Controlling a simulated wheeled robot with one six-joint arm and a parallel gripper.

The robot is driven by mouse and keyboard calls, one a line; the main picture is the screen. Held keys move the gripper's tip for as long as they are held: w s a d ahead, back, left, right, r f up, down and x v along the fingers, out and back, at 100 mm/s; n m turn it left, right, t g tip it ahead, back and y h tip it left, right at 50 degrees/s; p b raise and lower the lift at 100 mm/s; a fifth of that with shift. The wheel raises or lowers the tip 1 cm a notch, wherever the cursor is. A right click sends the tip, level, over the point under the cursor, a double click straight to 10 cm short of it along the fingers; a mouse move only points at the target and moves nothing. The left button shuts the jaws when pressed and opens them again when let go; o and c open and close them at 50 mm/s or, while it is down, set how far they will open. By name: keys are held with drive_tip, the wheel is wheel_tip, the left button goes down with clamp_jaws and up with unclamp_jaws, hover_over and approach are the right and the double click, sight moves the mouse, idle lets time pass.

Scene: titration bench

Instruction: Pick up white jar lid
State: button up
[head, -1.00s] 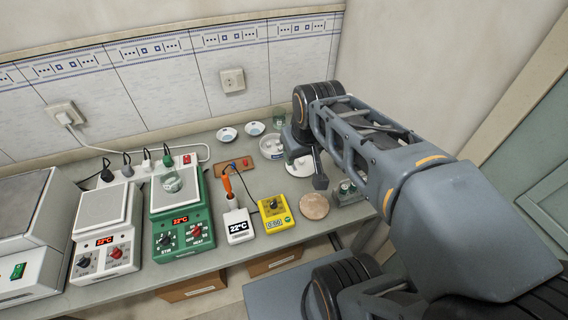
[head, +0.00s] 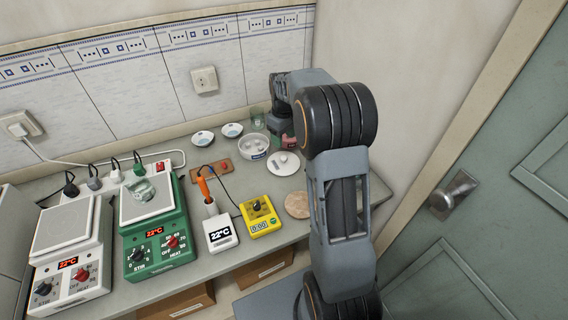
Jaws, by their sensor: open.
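The white jar lid (head: 279,170) is a round white disc lying flat on the grey bench near its right end. A small grey piece shows at its middle. It lies right of a white bowl and left of my upright arm link. My gripper (head: 281,132) hangs at the far end of my arm, behind and above the lid in the picture. It is small and partly hidden by my arm, so its fingertips are not clear. It is open, and nothing shows between its jaws. The lid appears apart from the gripper.
A white bowl (head: 253,147), two small dishes (head: 203,138) and a glass beaker (head: 257,119) stand close by. The wall backs the bench; a green door (head: 480,250) is at right.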

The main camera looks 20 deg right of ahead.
sight(284, 157)
drive_tip(key=shift+f+p, duration=0.55)
drive_tip(key=shift+f, duration=4)
drive_tip(key=shift+c, duration=0.3)
drive_tip(key=c, duration=0.9)
drive_tip(key=shift+c, duration=0.2)
drive_tip(key=shift+r, duration=0.2)
